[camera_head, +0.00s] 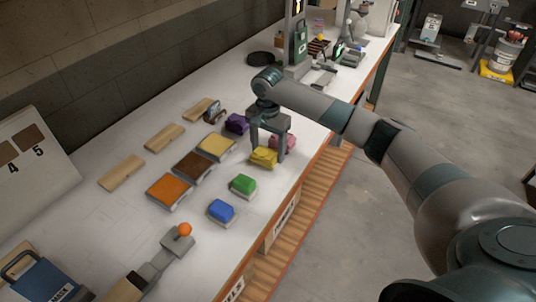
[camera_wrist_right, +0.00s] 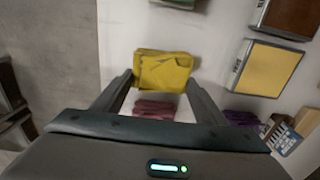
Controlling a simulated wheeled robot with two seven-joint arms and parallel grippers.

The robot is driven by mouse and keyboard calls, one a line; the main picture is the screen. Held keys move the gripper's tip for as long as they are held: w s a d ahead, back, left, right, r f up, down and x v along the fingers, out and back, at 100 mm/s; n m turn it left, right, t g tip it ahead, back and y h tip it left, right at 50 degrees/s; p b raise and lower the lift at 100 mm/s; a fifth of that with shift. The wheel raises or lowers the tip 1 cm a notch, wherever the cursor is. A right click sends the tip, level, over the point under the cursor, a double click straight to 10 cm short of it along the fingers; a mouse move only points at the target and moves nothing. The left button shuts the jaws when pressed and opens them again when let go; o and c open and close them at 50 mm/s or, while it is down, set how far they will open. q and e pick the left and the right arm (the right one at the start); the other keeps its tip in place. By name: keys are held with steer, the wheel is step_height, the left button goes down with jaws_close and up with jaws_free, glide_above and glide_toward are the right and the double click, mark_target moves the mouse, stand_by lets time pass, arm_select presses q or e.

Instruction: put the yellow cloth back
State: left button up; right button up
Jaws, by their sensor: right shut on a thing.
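The yellow cloth (camera_head: 263,157) is a small folded bundle at the white table's front side. It also shows in the right wrist view (camera_wrist_right: 162,70), between the fingertips. My right gripper (camera_head: 268,150) points down and is shut on the yellow cloth. In the right wrist view the gripper (camera_wrist_right: 160,82) has one finger at each side of the cloth. I cannot tell whether the cloth touches the table. My left gripper is not in view.
A pink cloth (camera_head: 284,142) lies close by, a purple cloth (camera_head: 237,123) farther back. Green (camera_head: 243,184) and blue (camera_head: 221,210) cloths lie nearer. Orange (camera_head: 169,190), brown (camera_head: 194,166) and yellow (camera_head: 216,146) trays stand left. Wooden blocks (camera_head: 164,138) line the back.

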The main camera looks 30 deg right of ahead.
mark_target(268, 150)
steer(key=shift+f+p, duration=0.45)
steer(key=shift+f, duration=0.95)
steer(key=shift+f, duration=0.1)
steer(key=o, duration=0.9)
steer(key=shift+o, duration=0.2)
steer(key=shift+r+b, duration=0.3)
steer(key=shift+r, duration=0.3)
step_height(268, 150, up, 10)
steer(key=b, duration=0.3)
steer(key=shift+r, duration=0.55)
